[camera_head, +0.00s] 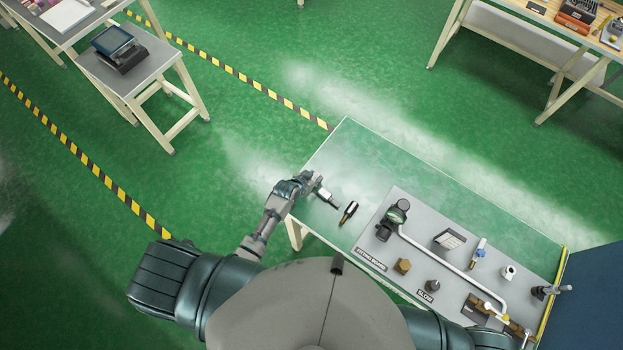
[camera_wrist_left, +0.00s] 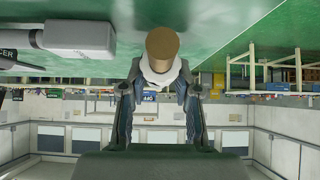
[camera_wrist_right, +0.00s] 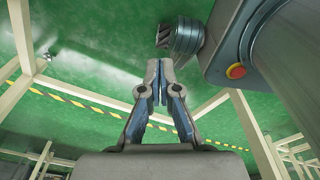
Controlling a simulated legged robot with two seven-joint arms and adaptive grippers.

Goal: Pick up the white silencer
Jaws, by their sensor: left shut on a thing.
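The white silencer (camera_wrist_left: 161,73) is between the fingertips of my left gripper (camera_wrist_left: 160,84) in the left wrist view. It has a white body and a tan round end that points at the table. In the head view the silencer (camera_head: 327,195) shows small and pale at the tip of my left gripper (camera_head: 316,184), over the table's left end. I cannot tell whether it touches the table. My left gripper is shut on it. My right gripper (camera_wrist_right: 160,75) has its fingers together and empty, above the green floor in the right wrist view.
A dark and brass cylinder (camera_head: 348,213) lies close to the right of the left gripper. The grey board (camera_head: 380,245) further right carries a gauge (camera_head: 395,215), a pipe and several fittings. The table's far part (camera_head: 390,165) is clear. A blue panel (camera_head: 595,300) stands at the right.

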